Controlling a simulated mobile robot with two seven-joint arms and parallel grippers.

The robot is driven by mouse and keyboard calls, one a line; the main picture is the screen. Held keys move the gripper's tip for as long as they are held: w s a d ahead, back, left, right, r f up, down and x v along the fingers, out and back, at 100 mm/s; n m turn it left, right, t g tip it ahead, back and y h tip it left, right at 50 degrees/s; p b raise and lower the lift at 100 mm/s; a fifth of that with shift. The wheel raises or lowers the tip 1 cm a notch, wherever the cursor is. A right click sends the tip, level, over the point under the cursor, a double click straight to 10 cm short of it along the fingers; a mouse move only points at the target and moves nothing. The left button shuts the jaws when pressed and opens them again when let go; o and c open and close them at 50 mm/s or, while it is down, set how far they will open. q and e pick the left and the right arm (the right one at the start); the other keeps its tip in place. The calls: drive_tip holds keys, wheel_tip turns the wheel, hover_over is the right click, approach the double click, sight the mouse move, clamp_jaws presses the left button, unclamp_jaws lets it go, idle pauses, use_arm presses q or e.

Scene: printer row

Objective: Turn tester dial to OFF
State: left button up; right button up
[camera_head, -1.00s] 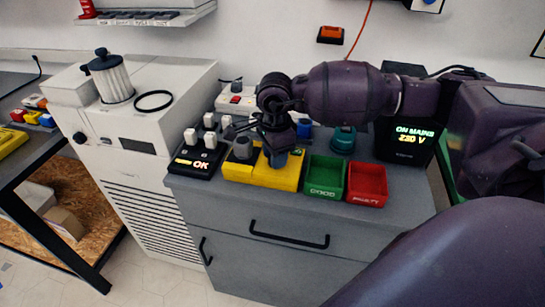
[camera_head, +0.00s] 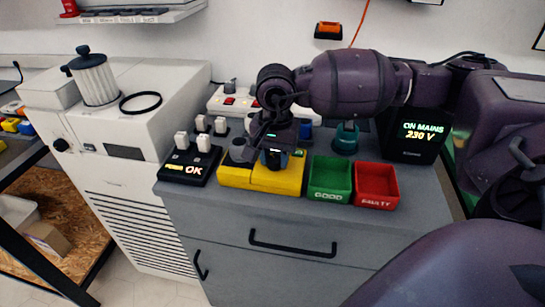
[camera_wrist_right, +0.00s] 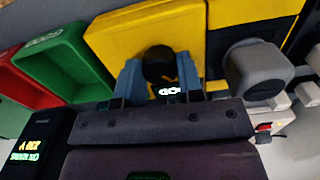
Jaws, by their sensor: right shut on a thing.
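Two yellow boxes stand side by side on the grey cabinet top. My right gripper (camera_head: 274,160) is above the right yellow box (camera_head: 280,184). In the right wrist view its blue fingers (camera_wrist_right: 159,78) are on both sides of a round black knob (camera_wrist_right: 158,62) on that box, and the gripper is shut on it. White marks glow just below the knob there; I cannot read them. The left yellow box (camera_head: 235,178) carries a grey knob (camera_wrist_right: 252,66). The dial's pointer and any OFF label cannot be made out. My left gripper is out of view.
A black unit (camera_head: 187,168) with white blocks and a lit "OK" stands left. A green GOOD tray (camera_head: 329,196) and a red FAULTY tray (camera_head: 376,201) stand right. Behind are a teal round object (camera_head: 345,140) and a display (camera_head: 412,145) reading "ON MAINS 230 V".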

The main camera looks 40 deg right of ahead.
sight(275, 158)
drive_tip(key=shift+n, duration=0.4)
drive_tip(key=shift+r, duration=0.1)
drive_tip(key=o, duration=0.9)
drive_tip(key=shift+r+p, duration=0.45)
drive_tip(key=shift+r, duration=4.95)
drive_tip(key=shift+f, duration=0.1)
